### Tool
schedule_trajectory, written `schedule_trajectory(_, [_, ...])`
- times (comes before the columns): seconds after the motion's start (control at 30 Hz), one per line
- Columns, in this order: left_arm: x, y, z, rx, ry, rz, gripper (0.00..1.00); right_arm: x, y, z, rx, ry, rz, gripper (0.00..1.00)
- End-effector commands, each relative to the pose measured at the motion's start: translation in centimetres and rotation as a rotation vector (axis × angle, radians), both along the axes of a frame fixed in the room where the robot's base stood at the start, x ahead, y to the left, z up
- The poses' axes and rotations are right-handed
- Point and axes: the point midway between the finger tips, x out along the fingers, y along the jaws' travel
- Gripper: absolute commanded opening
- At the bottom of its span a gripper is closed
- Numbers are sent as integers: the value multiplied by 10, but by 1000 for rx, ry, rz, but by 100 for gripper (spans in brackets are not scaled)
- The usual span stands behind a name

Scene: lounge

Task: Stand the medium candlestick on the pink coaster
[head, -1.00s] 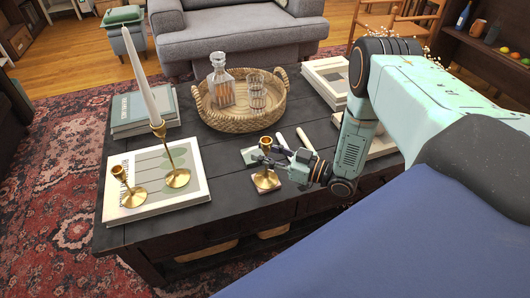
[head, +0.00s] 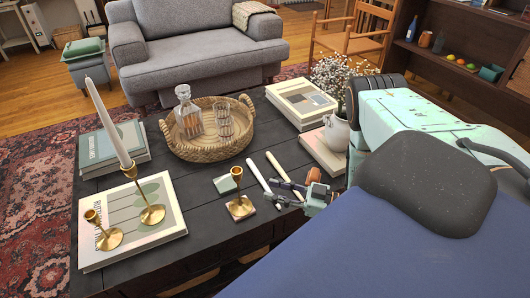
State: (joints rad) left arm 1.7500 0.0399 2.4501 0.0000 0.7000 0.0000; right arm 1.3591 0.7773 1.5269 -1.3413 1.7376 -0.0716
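The medium candlestick (head: 239,197), brass and without a candle, stands upright on the pink coaster (head: 231,216) on the dark table. Its round base covers most of the coaster. My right gripper (head: 269,190) is just right of the candlestick. Its two dark fingers are spread and point left, with nothing between them, and a gap shows between them and the candlestick. My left gripper is not in view. A small brass candlestick (head: 104,232) and a tall one (head: 151,207) with a white candle stand on a large book at the left.
A green coaster (head: 222,184) lies behind the medium candlestick. Two loose white candles (head: 256,172) lie near my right gripper. A wicker tray (head: 203,153) holds a decanter and glass. Books and a white flower vase (head: 337,133) are at the right.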

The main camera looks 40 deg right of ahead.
Motion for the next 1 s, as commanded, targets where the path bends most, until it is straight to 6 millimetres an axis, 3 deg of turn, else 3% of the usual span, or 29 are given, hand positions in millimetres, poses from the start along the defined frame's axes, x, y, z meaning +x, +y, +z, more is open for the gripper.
schedule_trajectory(0.07, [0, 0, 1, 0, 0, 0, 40, 0, 3, -2, 1, 13, -6, 33])
schedule_trajectory(0.17, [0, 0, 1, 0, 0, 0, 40, 11, 23, -12, 8, 89, -38, 33])
schedule_trajectory(0.27, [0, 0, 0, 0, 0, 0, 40, 22, 60, -32, 8, 256, -100, 33])
schedule_trajectory(0.37, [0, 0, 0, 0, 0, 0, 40, 15, 99, -55, -15, 480, -159, 33])
schedule_trajectory(0.47, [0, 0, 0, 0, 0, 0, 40, -13, 129, -74, -61, 715, -209, 33])
schedule_trajectory(0.6, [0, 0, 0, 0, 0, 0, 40, -82, 154, -86, -170, 1052, -283, 33])
schedule_trajectory(0.8, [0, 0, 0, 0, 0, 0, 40, -184, 150, -71, -338, 1409, -399, 33])
schedule_trajectory(0.9, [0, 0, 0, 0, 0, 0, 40, -211, 144, -61, -384, 1498, -445, 33])
schedule_trajectory(1.0, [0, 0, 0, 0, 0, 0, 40, -223, 141, -57, -404, 1535, -465, 33])
